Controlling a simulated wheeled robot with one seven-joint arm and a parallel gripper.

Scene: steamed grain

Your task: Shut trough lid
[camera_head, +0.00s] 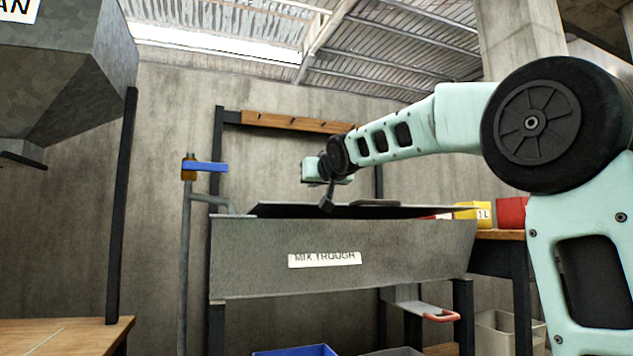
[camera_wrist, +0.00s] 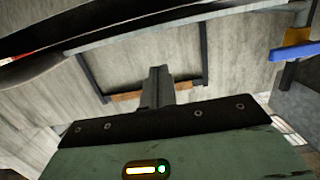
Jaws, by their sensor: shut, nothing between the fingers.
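The grey metal trough (camera_head: 240,255) stands in the middle of the head view, with a "MIX TROUGH" label on its front. Its dark lid (camera_head: 420,211) shows as a thin, nearly level strip just above the rim. I cannot tell whether it rests on the rim all along. My gripper (camera_head: 327,205) points down at the lid, its tip at or very near the lid's top. In the wrist view my gripper (camera_wrist: 158,75) has its fingers together with nothing between them. A dark sheet edge, probably the lid, crosses the top of that view.
A pipe with a blue valve handle (camera_head: 205,166) stands left of the trough; the handle also shows in the wrist view (camera_wrist: 295,51). A wooden peg rail (camera_head: 290,122) is behind. Yellow (camera_head: 470,211) and red (camera_head: 511,211) containers stand at right. A grey hopper (camera_head: 70,65) hangs upper left.

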